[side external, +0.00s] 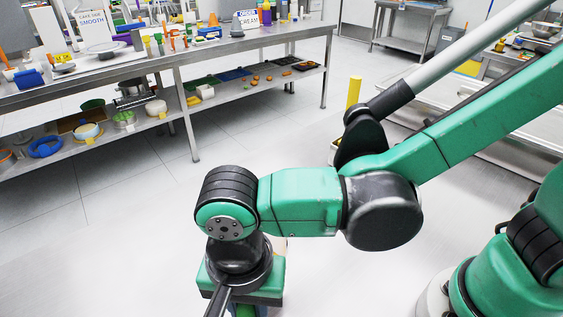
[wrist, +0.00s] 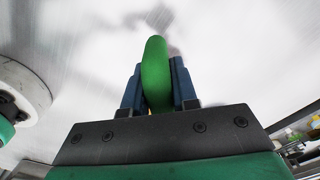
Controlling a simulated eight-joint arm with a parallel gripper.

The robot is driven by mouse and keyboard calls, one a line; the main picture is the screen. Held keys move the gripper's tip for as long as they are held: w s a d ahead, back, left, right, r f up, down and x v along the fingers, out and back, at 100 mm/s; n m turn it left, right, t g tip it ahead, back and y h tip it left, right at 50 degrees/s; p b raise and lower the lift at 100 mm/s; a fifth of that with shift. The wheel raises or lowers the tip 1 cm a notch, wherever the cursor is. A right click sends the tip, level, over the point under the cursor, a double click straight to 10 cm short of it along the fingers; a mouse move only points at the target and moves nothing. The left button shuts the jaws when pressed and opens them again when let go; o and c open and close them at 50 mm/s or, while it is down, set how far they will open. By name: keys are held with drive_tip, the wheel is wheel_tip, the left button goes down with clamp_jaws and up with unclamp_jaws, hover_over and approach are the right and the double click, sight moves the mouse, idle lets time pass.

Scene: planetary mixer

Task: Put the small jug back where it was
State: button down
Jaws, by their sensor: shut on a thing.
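In the wrist view my gripper (wrist: 158,85) has its two dark blue fingers closed on a rounded, smooth green thing, apparently part of the small jug (wrist: 156,70). Only this narrow green part shows between the fingers. The rest of its shape, any spout and any contents are hidden. Pale grey floor lies behind it in the wrist view. In the side external view my wrist hangs downward at the bottom edge, in front of the bench. The fingers are not clearly visible there, and the jug cannot be made out.
A long steel bench (side external: 165,62) crowded with tools, bottles and signs stands at the upper left. Its lower shelf (side external: 222,97) holds bowls, pans and trays. A yellow post (side external: 353,92) stands beyond my arm. Open floor (side external: 130,235) lies between the bench and my wrist.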

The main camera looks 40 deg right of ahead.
drive_tip(key=shift+f, duration=1.85)
drive_tip(key=c, duration=0.7)
unclamp_jaws()
drive_tip(key=shift+f, duration=0.15)
wheel_tip(320, 180, up, 12)
drive_tip(key=shift+r, duration=0.1)
drive_tip(key=w+d+n+t, duration=0.2)
drive_tip(key=d+n, duration=0.1)
drive_tip(key=d, duration=0.4)
drive_tip(key=w+d+f+n+t, duration=0.1)
drive_tip(key=w+d+n+t, duration=0.1)
drive_tip(key=d, duration=0.6)
drive_tip(key=w+d+n+t, duration=0.3)
drive_tip(key=d+n, duration=0.1)
drive_tip(key=d, duration=0.4)
drive_tip(key=shift+d+f, duration=0.1)
drive_tip(key=shift+f, duration=0.3)
